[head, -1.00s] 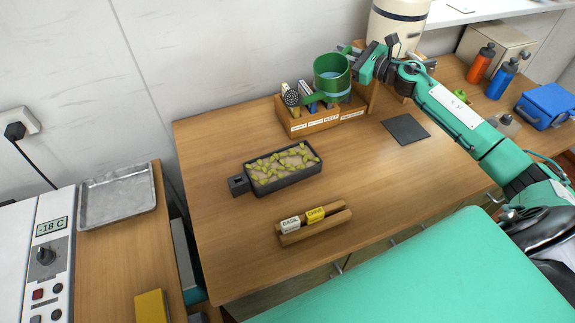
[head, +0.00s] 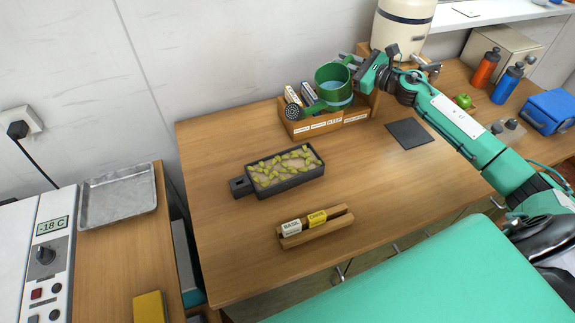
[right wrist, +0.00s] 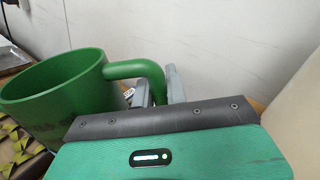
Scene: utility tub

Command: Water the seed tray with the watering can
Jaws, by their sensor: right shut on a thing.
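The green watering can (head: 335,88) is held up in front of the wooden box at the back of the table, with its round spout head (head: 292,111) pointing left. It also shows in the right wrist view (right wrist: 60,92), where the gripper fingers close around its handle. My right gripper (head: 358,70) is shut on the handle; the wrist view (right wrist: 158,88) shows the fingers on either side of it. The seed tray (head: 286,184), dark with green seedlings in pale soil, sits on the table to the lower left of the can. My left gripper is out of view.
A wooden box (head: 325,127) with seed packets stands below the can. A wooden holder (head: 318,232) with two labels lies in front of the seed tray. A dark mat (head: 409,134), bottles (head: 486,69) and a blue box (head: 549,111) are to the right. The table's left part is clear.

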